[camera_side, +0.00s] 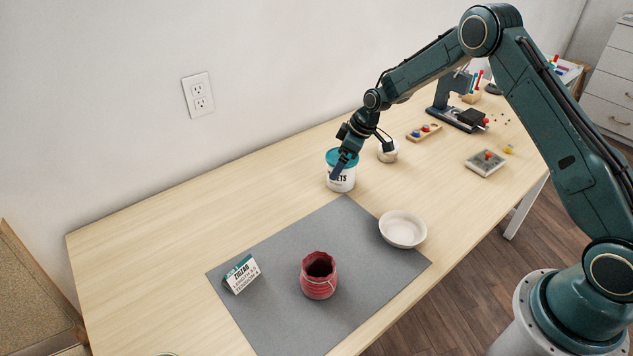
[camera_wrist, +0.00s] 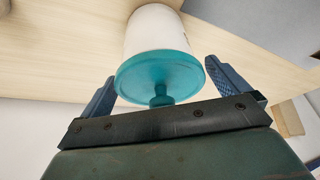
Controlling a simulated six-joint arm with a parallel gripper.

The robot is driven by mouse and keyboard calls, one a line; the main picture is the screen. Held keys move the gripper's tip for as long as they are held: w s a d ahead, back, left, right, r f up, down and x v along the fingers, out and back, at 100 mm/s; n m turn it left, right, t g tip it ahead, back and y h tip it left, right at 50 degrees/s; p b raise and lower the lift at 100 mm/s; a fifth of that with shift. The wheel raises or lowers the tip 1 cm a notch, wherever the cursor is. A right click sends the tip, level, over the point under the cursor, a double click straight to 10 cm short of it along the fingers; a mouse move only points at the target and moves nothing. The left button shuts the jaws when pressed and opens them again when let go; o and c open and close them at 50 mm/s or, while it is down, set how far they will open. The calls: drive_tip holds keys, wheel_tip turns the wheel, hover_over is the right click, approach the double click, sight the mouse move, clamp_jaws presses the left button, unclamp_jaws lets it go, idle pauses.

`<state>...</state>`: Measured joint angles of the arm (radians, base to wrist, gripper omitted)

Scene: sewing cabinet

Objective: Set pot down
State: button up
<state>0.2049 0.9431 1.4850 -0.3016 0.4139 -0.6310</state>
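A white jar with a teal lid (camera_side: 347,184) stands upright on the table just beyond the mat's far corner, its label partly hidden. A red ribbed pot (camera_side: 319,282) with a dark open mouth stands upright on the mat. My gripper (camera_side: 364,162) is at the jar, fingers spread; one finger crosses the jar's front, the other is off to its right. In the wrist view the jar's teal lid (camera_wrist: 160,75) and knob lie between the two fingers, with narrow gaps beside it. Contact with the jar is not clear.
A grey mat (camera_side: 285,320) holds a ZIGZAG card (camera_side: 241,274) and part of a cream bowl (camera_side: 402,230). A small whitish round thing (camera_side: 388,156) sits behind my gripper. A pegged wooden block (camera_side: 424,133), grey box (camera_side: 485,163) and sewing machine (camera_side: 457,112) stand farther right.

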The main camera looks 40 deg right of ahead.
drive_tip(key=v, duration=1.2)
idle(0.3)
drive_tip(key=shift+r, duration=0.1)
drive_tip(key=shift+r, duration=0.1)
drive_tip(key=s+a+r+m+h, duration=0.1)
drive_tip(key=s+a+r+m, duration=0.35)
drive_tip(key=s+r, duration=1.2)
drive_tip(key=s+a+r+m+t+h, duration=0.1)
drive_tip(key=s+a+m+t, duration=0.1)
drive_tip(key=s, duration=1.9)
drive_tip(key=shift+s+a, duration=0.25)
drive_tip(key=shift+a, duration=0.25)
